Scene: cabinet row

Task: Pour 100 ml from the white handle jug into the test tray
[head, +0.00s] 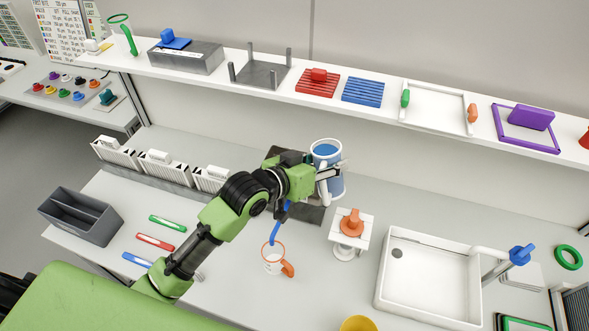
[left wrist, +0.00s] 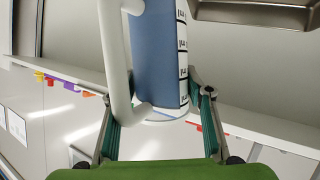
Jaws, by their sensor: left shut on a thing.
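The white handle jug (head: 327,153) has a white rim and blue liquid inside. It appears upright, raised above the counter near the middle of the head view. My left gripper (head: 326,178) is shut on it at its near side. In the left wrist view the jug (left wrist: 157,55) stands between my finger pads, with its white handle (left wrist: 113,65) on the left and a scale strip on the right. A dark tray-like plate (head: 312,215) lies partly hidden under my arm and the jug; I cannot tell if it is the test tray. My right gripper is out of view.
A clear orange-handled cup (head: 273,262) stands in front of my arm. A white stand with an orange knob (head: 351,222) is right of it, then a white sink (head: 430,313). A grey bin (head: 72,224) and markers lie left. A loaded shelf (head: 225,78) runs behind.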

